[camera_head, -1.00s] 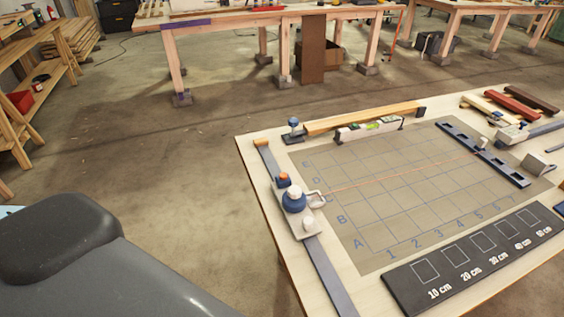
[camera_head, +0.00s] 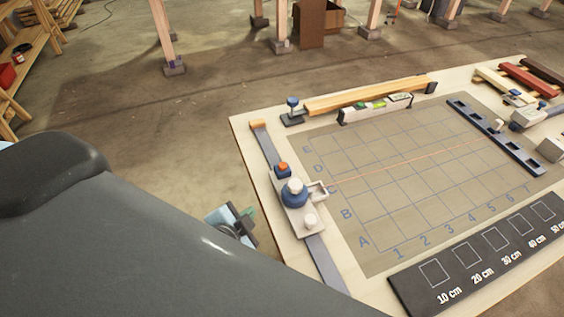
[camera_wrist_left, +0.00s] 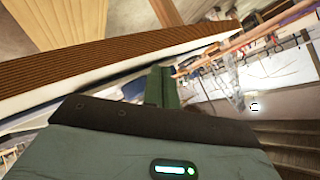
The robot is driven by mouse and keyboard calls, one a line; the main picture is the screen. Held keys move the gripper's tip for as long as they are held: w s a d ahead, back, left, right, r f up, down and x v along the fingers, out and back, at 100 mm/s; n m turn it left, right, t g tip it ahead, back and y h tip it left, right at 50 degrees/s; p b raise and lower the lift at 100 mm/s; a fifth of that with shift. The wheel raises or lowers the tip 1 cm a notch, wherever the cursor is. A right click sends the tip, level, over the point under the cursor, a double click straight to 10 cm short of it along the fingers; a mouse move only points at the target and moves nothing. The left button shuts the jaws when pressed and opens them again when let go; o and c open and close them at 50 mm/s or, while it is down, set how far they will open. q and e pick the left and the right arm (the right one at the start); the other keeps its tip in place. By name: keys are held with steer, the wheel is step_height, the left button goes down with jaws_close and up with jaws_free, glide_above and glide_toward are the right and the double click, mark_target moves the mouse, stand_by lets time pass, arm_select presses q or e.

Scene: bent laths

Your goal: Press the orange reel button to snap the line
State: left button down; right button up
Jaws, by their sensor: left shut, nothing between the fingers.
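The orange reel button (camera_head: 282,168) sits on a small blue block on the reel carriage, at the left side of the gridded board (camera_head: 385,215). The blue reel (camera_head: 294,197) with a white knob is just in front of it. A thin orange line (camera_head: 420,157) runs from the reel side across the grid to a dark slotted rail (camera_head: 490,133). My left gripper (camera_head: 246,224) is left of the reel and apart from it, beside the table's left edge, partly hidden by my arm. Its green fingers (camera_wrist_left: 161,86) are together and empty in the left wrist view. My right gripper does not show.
A grey metal rail (camera_head: 323,265) runs along the table's left side under the carriage. A blue-topped clamp (camera_head: 292,108), a wooden lath (camera_head: 365,95) and a level (camera_head: 375,108) lie along the back. A black length board (camera_head: 480,255) lies in front.

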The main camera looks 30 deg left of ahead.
arm_select(q)
steer(key=w+d+r+m+t+h, duration=0.35)
steer(key=w+r+m, duration=0.2)
steer(key=r, duration=0.35)
steer(key=w+d+r+m+t+h, duration=0.2)
steer(key=w+r+m+t, duration=0.3)
steer(key=r, duration=0.3)
steer(key=s+d+r+m+g+h, duration=0.1)
steer(key=d+r+m+g+h, duration=0.25)
steer(key=m+h, duration=0.45)
steer(key=s+d+r+m+g+h, duration=0.1)
steer(key=d+r+m+g+h, duration=0.25)
steer(key=m, duration=0.95)
steer(key=w+a+f+m+g+y, duration=0.5)
steer(key=w+a+f+m+y, duration=0.2)
steer(key=a+f+m+y, duration=0.3)
steer(key=a+m, duration=0.3)
steer(key=shift+w, duration=0.2)
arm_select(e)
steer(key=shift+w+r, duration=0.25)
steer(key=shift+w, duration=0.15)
arm_select(q)
steer(key=shift+f, duration=0.1)
steer(key=shift+f, duration=0.15)
